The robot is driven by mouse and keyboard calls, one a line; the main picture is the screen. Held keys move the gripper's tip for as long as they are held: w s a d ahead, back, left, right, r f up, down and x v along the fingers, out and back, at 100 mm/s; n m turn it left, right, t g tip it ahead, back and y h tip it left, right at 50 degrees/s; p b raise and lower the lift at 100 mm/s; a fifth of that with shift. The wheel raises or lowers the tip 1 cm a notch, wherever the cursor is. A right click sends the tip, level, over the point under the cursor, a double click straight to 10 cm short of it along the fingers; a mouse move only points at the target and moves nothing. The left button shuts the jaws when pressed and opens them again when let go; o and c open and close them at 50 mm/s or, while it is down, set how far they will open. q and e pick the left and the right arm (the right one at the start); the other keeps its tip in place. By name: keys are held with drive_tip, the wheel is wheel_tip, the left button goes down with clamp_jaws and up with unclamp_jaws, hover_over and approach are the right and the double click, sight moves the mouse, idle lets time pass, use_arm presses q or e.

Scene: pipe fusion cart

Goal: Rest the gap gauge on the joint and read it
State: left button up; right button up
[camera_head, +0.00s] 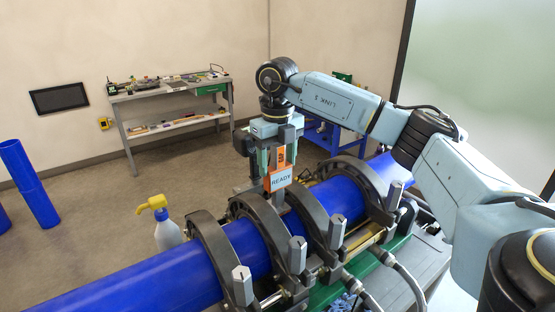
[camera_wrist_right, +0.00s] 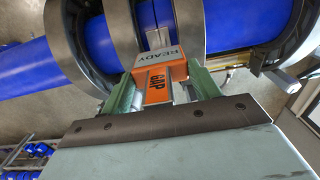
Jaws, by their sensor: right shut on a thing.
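The gap gauge (camera_head: 279,178) is an orange block with a pale panel that reads READY. My right gripper (camera_head: 277,160) is shut on it and holds it upright over the clamped blue pipe. I cannot tell whether the tip touches the pipe. The blue pipe (camera_head: 248,240) lies in the clamp rings (camera_head: 292,222); the joint is largely hidden behind the gauge and rings. My left gripper is not in view.
A spray bottle (camera_head: 168,235) with a yellow head stands left of the clamps. Grey upright clamp knobs (camera_head: 242,285) line the near side. Hoses (camera_head: 408,283) run at the lower right. A workbench (camera_head: 170,95) stands at the back wall, and upright blue pipes (camera_head: 30,185) at the far left.

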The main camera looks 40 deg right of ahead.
sight(277, 146)
drive_tip(key=shift+f+b, duration=0.35)
drive_tip(key=shift+f, duration=0.3)
idle(0.9)
idle(0.9)
drive_tip(key=shift+s+f, duration=0.1)
drive_tip(key=shift+f, duration=0.15)
idle(1.9)
drive_tip(key=shift+r+p, duration=2.3)
drive_tip(key=shift+r, duration=0.4)
drive_tip(key=shift+r+p, duration=0.45)
drive_tip(key=shift+r, duration=0.55)
